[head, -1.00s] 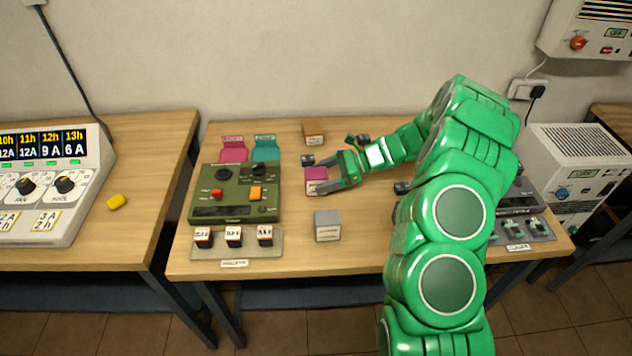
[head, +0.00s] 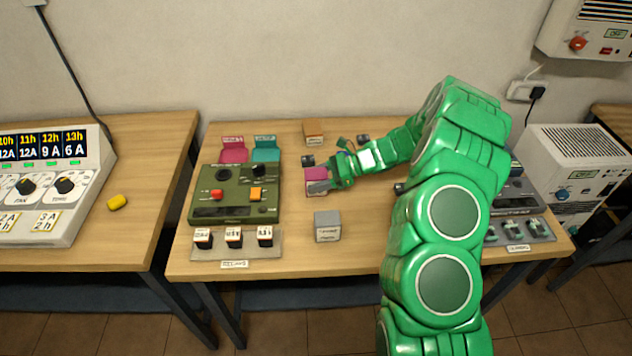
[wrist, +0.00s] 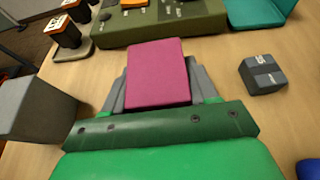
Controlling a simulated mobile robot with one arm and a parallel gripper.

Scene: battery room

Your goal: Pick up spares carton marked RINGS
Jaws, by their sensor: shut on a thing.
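A magenta carton (head: 316,174) is at the middle of the wooden table, right of the green device. In the wrist view the magenta carton (wrist: 157,72) lies between the two grey fingers of my gripper (wrist: 160,82). My gripper (head: 322,182) is shut on it, at table height; I cannot tell whether the carton touches the table. A grey carton (head: 327,228) stands nearer the front edge, and an orange-brown carton (head: 313,131) stands at the back. The print on the cartons is too small to read, so I cannot tell which is marked RINGS.
The green device (head: 237,192) with knobs is left of my gripper, with several black labelled blocks (head: 234,237) before it. Pink (head: 234,150) and teal (head: 265,150) trays stand behind it. A small dark block (wrist: 262,75) is close by. Bare tabletop lies right of the grey carton.

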